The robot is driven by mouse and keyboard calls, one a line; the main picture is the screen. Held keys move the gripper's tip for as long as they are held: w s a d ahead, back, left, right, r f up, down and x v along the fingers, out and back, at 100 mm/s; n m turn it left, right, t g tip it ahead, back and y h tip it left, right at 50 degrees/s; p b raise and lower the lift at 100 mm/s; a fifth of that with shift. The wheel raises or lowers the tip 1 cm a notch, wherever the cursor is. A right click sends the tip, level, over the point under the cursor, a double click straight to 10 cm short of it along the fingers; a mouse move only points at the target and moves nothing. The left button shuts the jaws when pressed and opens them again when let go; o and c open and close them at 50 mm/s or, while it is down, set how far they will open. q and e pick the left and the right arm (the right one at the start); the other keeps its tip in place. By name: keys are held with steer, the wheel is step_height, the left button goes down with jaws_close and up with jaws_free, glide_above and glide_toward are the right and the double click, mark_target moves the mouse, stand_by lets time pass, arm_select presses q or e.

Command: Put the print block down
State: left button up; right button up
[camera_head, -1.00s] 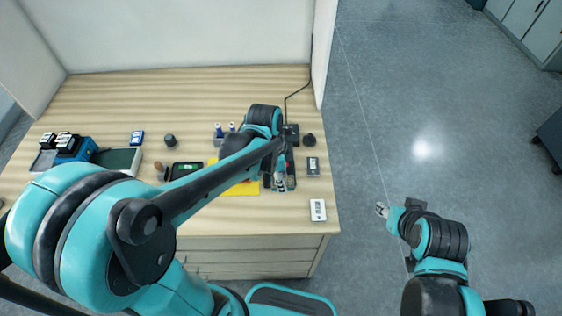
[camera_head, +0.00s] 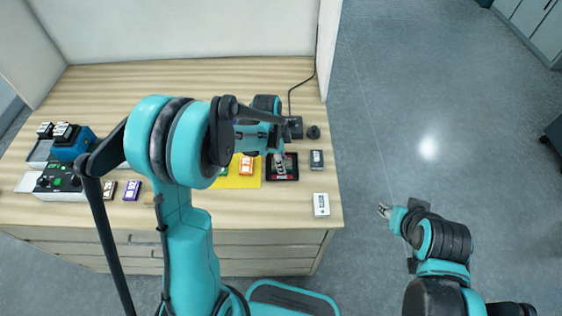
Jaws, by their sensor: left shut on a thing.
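My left gripper (camera_head: 280,167) points down at a dark tray (camera_head: 294,177) near the right end of the table. It is shut on a small block that its fingers mostly hide, so I take this to be the print block. Some red shows around the fingertips inside the tray. I cannot tell whether the block touches the tray floor. Left of the tray, an orange block (camera_head: 246,165) and a partly hidden green block (camera_head: 223,171) are on a yellow mat (camera_head: 238,182). My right gripper (camera_head: 384,211) is empty over the floor, its fingertips apart.
A purple block (camera_head: 132,190) and a brown block (camera_head: 109,189) lie near the front edge. A blue machine (camera_head: 72,145) and a control box (camera_head: 60,184) stand at left. A grey block (camera_head: 316,159) and white block (camera_head: 321,204) lie at right. My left arm hides the middle.

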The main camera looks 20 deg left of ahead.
arm_select(q)
steer(key=shift+s+r, duration=0.1)
steer(key=o, duration=1.1)
